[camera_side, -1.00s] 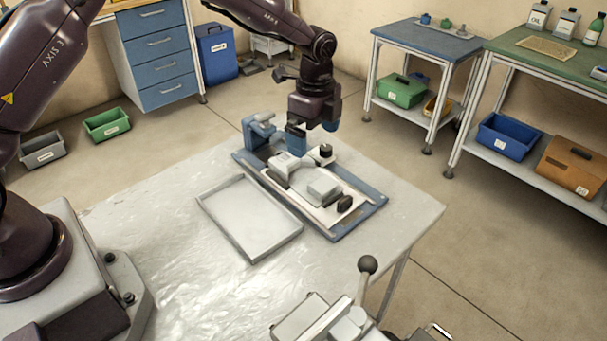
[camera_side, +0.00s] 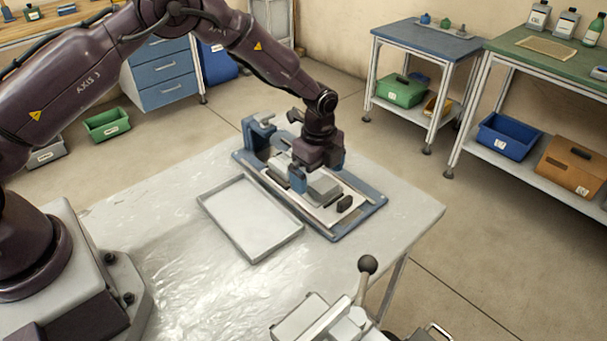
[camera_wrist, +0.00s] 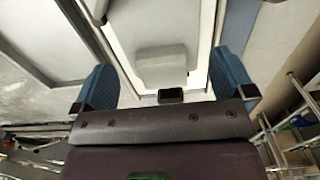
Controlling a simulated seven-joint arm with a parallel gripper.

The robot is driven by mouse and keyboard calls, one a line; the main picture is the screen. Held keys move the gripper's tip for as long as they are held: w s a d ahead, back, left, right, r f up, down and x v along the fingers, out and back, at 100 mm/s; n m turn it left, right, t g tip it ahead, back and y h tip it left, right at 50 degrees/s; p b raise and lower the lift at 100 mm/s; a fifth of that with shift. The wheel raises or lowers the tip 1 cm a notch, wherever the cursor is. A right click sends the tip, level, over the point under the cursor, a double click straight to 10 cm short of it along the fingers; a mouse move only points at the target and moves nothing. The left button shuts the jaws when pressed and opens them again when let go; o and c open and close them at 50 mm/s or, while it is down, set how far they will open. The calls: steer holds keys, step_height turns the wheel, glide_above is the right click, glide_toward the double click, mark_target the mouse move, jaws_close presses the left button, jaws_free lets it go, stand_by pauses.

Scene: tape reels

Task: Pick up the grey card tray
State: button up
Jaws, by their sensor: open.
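A shallow grey-rimmed tray (camera_side: 223,231) lies flat on the table, left of a blue-framed fixture; part of it shows at the upper left of the wrist view (camera_wrist: 42,30). A small light-grey block-like piece (camera_side: 323,185) sits on the fixture. I cannot tell for certain which of the two is the grey card tray. My gripper (camera_side: 318,174) is low over the fixture, pointing down. In the wrist view its blue fingers are open (camera_wrist: 163,62), with a light-grey piece (camera_wrist: 162,70) visible between them. I cannot tell whether they touch it.
The blue-framed fixture (camera_side: 348,226) has a blue clamp (camera_side: 258,132) at its back left and a black knob (camera_side: 344,203) near its front. A ball-topped lever (camera_side: 367,265) stands at the front. The table's front left (camera_side: 175,270) is clear.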

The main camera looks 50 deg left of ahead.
steer(key=shift+d+f, duration=0.1)
steer(key=shift+f, duration=1.15)
steer(key=c, duration=0.8)
steer(key=shift+o, duration=0.2)
steer(key=shift+r, duration=0.1)
